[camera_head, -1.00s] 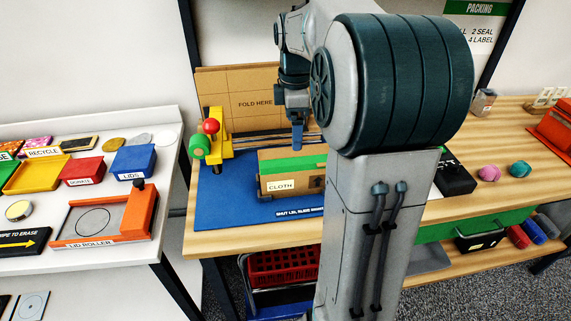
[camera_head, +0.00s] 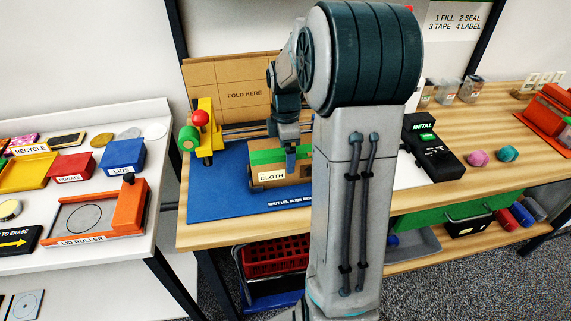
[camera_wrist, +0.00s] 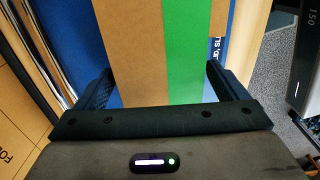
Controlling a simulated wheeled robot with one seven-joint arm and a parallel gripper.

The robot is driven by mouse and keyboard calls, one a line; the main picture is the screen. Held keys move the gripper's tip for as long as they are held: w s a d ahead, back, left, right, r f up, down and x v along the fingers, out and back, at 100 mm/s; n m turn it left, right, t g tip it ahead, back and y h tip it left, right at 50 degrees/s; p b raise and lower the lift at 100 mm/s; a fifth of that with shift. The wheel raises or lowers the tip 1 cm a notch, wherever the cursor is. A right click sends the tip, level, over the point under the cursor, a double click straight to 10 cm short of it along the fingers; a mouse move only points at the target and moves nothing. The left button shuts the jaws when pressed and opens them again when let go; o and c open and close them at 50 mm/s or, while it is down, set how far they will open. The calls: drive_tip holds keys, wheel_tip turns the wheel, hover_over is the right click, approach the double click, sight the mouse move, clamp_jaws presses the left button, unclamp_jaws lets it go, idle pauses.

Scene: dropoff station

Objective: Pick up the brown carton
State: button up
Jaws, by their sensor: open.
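The brown carton (camera_head: 266,173) sits on a blue mat (camera_head: 235,204) on the wooden bench. It has a green stripe across its top and a white CLOTH label on its front. My gripper (camera_head: 289,157) is over the carton, pointing down. In the wrist view the carton's brown and green top (camera_wrist: 150,50) lies between the two dark fingers of my gripper (camera_wrist: 158,88), which are apart. I cannot tell whether the fingers touch its sides. My arm hides the carton's right end in the head view.
A yellow and green tape dispenser (camera_head: 205,135) with a red knob stands left of the carton. A flat cardboard sheet reading FOLD HERE (camera_head: 235,92) stands behind. A black METAL box (camera_head: 432,147) is to the right. A red crate (camera_head: 275,260) is below.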

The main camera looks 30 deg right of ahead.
drive_tip(key=shift+f, duration=0.95)
drive_tip(key=c, duration=1.1)
drive_tip(key=shift+r, duration=0.15)
drive_tip(key=shift+c, duration=0.2)
